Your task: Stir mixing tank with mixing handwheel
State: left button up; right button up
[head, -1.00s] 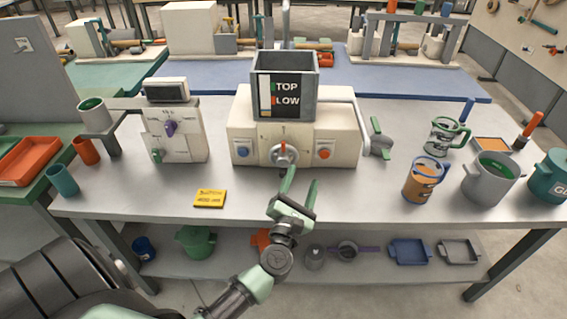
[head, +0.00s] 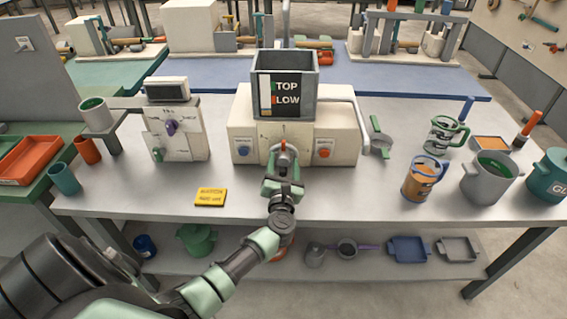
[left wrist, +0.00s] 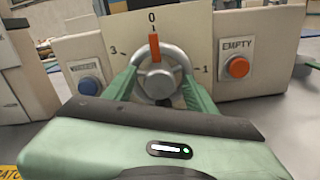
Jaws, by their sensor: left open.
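The mixing handwheel (left wrist: 155,80) is a small grey ring with a hub on the front of the cream machine. Its orange pointer stands at 0 in the left wrist view. The mixing tank (head: 299,108) is a grey open box on top, with a panel reading "TOP" and "LOW". My left gripper (left wrist: 157,87) is open, with one green finger on each side of the handwheel. I cannot tell whether the fingers touch it. In the head view my left gripper (head: 283,163) hides most of the wheel. My right gripper is not in view.
A blue button (left wrist: 89,84) is left of the wheel and an orange button (left wrist: 237,67) marked EMPTY is right. A yellow card (head: 211,197) lies front left. Jugs (head: 422,181) and a grey pot (head: 489,180) stand at the right. The table front is mostly clear.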

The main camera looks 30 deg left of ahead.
pick_arm(q)
jog(key=shift+c, duration=0.3)
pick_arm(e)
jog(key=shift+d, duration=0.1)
pick_arm(q)
grip_shut()
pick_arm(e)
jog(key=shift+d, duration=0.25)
